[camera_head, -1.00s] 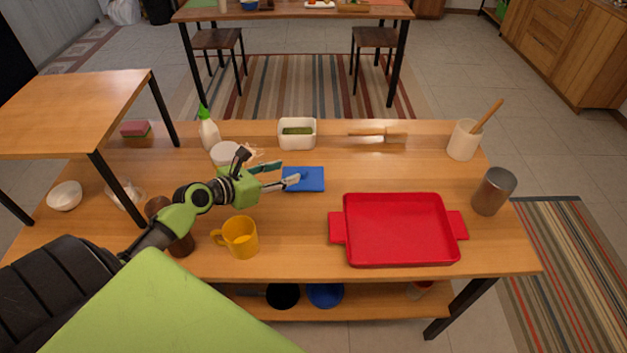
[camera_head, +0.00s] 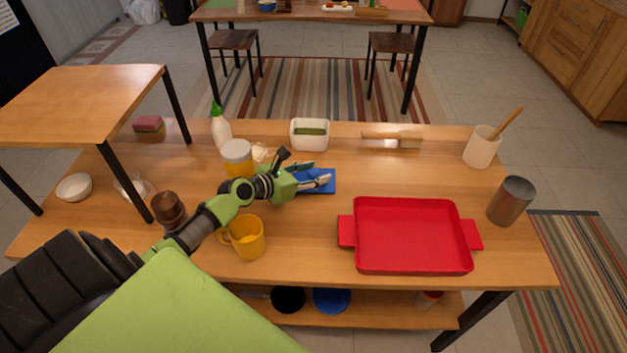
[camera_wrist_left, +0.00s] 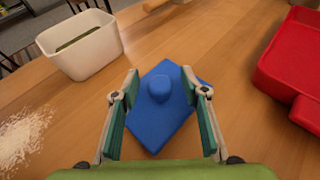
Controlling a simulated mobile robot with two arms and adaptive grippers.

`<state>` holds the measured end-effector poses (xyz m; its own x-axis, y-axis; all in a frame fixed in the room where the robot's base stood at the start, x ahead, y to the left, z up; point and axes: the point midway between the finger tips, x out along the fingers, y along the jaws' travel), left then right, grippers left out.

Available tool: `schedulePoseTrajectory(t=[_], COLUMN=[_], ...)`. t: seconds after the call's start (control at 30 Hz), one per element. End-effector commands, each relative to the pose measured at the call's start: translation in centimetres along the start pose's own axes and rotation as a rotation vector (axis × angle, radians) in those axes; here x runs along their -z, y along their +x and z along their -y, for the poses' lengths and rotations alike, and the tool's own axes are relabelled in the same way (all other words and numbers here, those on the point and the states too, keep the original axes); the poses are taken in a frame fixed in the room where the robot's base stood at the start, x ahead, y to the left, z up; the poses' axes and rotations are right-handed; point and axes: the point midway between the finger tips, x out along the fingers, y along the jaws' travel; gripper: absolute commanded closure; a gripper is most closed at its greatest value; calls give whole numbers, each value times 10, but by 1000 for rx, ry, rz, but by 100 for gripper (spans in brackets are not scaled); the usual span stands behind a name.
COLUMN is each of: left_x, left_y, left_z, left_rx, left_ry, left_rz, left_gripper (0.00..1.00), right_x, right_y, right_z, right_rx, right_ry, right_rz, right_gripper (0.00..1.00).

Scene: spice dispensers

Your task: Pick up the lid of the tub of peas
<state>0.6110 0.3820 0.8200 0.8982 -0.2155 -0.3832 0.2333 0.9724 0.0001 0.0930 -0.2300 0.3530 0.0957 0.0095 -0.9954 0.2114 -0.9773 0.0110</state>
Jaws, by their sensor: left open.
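The lid is a flat blue square with a round knob, lying on the wooden table (camera_head: 410,165); it shows in the head view (camera_head: 330,188) and in the left wrist view (camera_wrist_left: 160,88). The tub of peas (camera_head: 309,146) is a white open box with green inside, standing behind the lid; it also shows in the left wrist view (camera_wrist_left: 92,58). My left gripper (camera_head: 326,180) is open, low over the lid. In the left wrist view its fingers (camera_wrist_left: 160,80) stand on either side of the knob, and no contact with the knob shows. My right gripper is not in view.
A red tray (camera_head: 412,240) lies to the right of the lid. A yellow mug (camera_head: 248,240), a jar with a white cap (camera_head: 237,158) and a green-tipped bottle (camera_head: 220,130) stand near my left arm. A rolling pin (camera_head: 393,136) lies behind. White powder (camera_wrist_left: 22,138) lies left of the lid.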

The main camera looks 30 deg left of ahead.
Motion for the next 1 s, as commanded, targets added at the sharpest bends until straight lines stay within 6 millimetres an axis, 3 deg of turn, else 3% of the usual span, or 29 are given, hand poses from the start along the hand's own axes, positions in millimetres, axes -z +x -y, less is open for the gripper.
schedulePoseTrajectory(t=[0.1, 0.23, 0.27, 0.67, 0.9, 1.0], left_x=[0, 0, 0, -4, -31, -51], left_y=[0, 0, 0, -2, -13, -10], left_z=[0, 0, 0, 0, 0, -13], left_rx=[0, 0, 0, 0, -1, -3], left_ry=[0, 0, 0, 0, 0, 2], left_rz=[0, 0, 0, 1, 4, 7], left_gripper=[62, 95, 100, 100, 100, 100], right_x=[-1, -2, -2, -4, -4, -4], right_y=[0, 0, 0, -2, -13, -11], right_z=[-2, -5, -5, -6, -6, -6], right_rx=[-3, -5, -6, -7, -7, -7], right_ry=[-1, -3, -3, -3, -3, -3], right_rz=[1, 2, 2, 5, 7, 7], right_gripper=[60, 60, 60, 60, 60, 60])
